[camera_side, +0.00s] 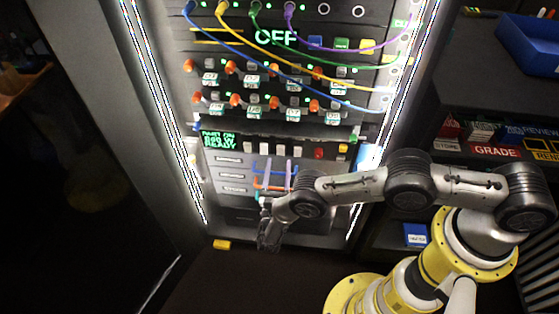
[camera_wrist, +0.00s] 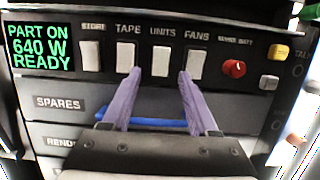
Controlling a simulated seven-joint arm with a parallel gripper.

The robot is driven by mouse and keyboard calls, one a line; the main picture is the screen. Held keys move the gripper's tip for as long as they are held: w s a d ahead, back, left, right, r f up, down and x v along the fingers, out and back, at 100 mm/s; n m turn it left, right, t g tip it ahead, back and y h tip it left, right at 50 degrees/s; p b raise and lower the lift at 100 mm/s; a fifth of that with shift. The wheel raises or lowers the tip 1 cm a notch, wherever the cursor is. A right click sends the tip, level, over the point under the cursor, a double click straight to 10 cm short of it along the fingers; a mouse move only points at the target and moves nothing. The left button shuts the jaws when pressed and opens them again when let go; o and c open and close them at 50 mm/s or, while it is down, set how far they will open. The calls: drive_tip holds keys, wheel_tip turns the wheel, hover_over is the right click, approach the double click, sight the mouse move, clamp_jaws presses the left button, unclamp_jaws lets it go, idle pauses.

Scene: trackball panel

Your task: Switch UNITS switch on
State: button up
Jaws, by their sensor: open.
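The UNITS switch (camera_wrist: 161,62) is a white rocker under its UNITS label in the wrist view, third in a row of white switches. In the side view the row shows small, with the UNITS switch (camera_side: 281,150) below the cable panel. My gripper (camera_wrist: 160,76) is open, its two purple fingers pointing up at the panel. The left fingertip appears near the lower part of the TAPE switch (camera_wrist: 125,57) and the right one near the FANS switch (camera_wrist: 195,64). The UNITS switch shows between them, uncovered. I cannot tell whether the fingers touch the panel.
The STORE switch (camera_wrist: 90,55) is at the left of the row. A green-lettered display (camera_wrist: 41,47) reads PART ON 640 W READY. A red knob (camera_wrist: 234,68) and yellow button (camera_wrist: 269,82) lie right. A blue handle (camera_wrist: 157,122) and drawer fronts (camera_wrist: 58,103) lie below.

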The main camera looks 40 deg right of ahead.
drive_tip(key=v, duration=1.1)
drive_tip(key=w+d+r+m+g+y, duration=0.2)
drive_tip(key=d+r+m+g+y, duration=0.15)
drive_tip(key=d+r+g, duration=0.45)
drive_tip(key=s+d+r+m+g+y, duration=0.25)
drive_tip(key=d+r+m, duration=0.2)
drive_tip(key=r, duration=0.55)
drive_tip(key=s+d+r+m+g+y, duration=0.1)
drive_tip(key=s+d+r+m+g, duration=0.15)
drive_tip(key=r+m, duration=0.55)
drive_tip(key=s+d+r+m+y, duration=0.2)
drive_tip(key=s+r+m, duration=0.1)
drive_tip(key=s+r, duration=0.35)
drive_tip(key=s+d+r+m+y, duration=0.2)
drive_tip(key=s+d+r+y, duration=0.1)
drive_tip(key=s+r, duration=0.3)
drive_tip(key=s+r+m+t+y, duration=0.2)
drive_tip(key=s+m, duration=0.4)
drive_tip(key=s, duration=0.4)
wheel_tip(320, 180, up, 2)
drive_tip(key=shift+a+r+t+y, duration=0.15)
drive_tip(key=shift+a+t+y, duration=0.3)
drive_tip(key=shift+t, duration=0.45)
